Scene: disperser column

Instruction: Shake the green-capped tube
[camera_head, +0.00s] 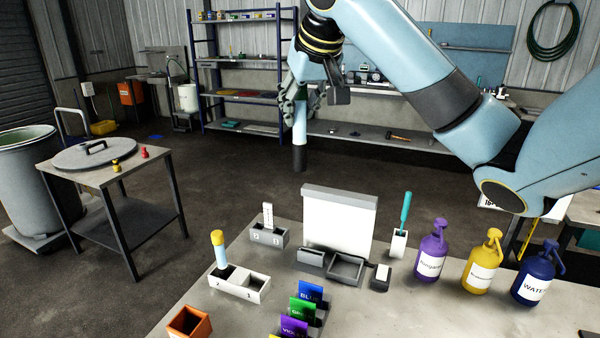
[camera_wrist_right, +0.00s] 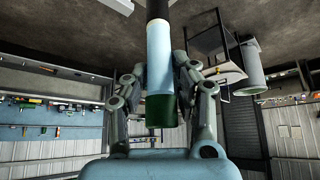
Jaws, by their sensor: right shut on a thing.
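The green-capped tube (camera_wrist_right: 159,60) is in my right gripper, with its green cap (camera_wrist_right: 161,110) between the fingers in the right wrist view. In the head view the tube (camera_head: 299,135) hangs upright below my right gripper (camera_head: 300,104), high above and behind the bench. It has a pale blue body and a dark lower end. The gripper hides most of the cap in the head view. My right gripper (camera_wrist_right: 160,95) is shut on the tube. My left gripper is not in view.
A yellow-capped tube (camera_head: 219,248) stands in a white two-hole rack (camera_head: 256,292) on the bench (camera_head: 390,320). A white panel (camera_head: 337,222) stands behind grey trays. Purple, yellow and blue bottles (camera_head: 482,263) are at the right. The air around the held tube looks clear.

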